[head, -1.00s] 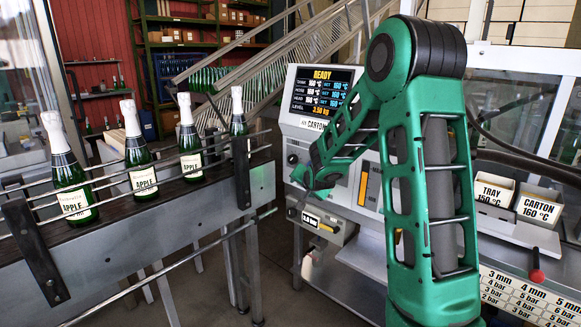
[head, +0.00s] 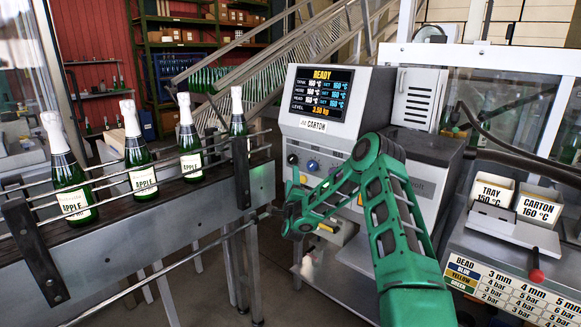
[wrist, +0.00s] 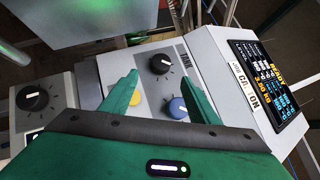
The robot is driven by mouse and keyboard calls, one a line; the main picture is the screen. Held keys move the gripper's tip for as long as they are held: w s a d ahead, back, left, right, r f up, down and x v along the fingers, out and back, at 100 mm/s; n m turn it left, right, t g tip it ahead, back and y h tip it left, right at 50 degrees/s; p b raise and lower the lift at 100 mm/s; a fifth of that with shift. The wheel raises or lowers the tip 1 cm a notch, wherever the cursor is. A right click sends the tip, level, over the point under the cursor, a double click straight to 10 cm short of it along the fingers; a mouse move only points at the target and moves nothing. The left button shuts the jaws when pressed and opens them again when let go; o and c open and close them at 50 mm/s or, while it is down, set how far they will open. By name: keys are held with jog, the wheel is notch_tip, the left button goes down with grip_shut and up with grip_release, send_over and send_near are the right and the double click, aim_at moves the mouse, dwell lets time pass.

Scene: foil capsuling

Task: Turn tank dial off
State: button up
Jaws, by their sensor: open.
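The grey glue machine (head: 345,130) stands in the middle of the head view. Its lit display (head: 320,93) reads READY, with tank, hose and head lines at 160 °C. In the wrist view a black dial (wrist: 160,64) with a white pointer mark sits just beyond and between my fingertips, apart from them. A blue dial (wrist: 177,108) and a yellow spot (wrist: 136,97) lie lower, between the fingers. Another black dial (wrist: 32,97) is on a separate panel at the left.
A conveyor (head: 150,220) with rails and several green bottles (head: 140,165) runs left of my gripper. Floor shows between conveyor and machine.

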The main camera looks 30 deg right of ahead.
aim_at(292, 162)
jog(key=x, duration=1)
jog(key=shift+w+d+r, duration=0.1)
jog(key=shift+w+r, duration=0.1)
jog(key=shift+w, duration=0.05)
jog(key=c, duration=1)
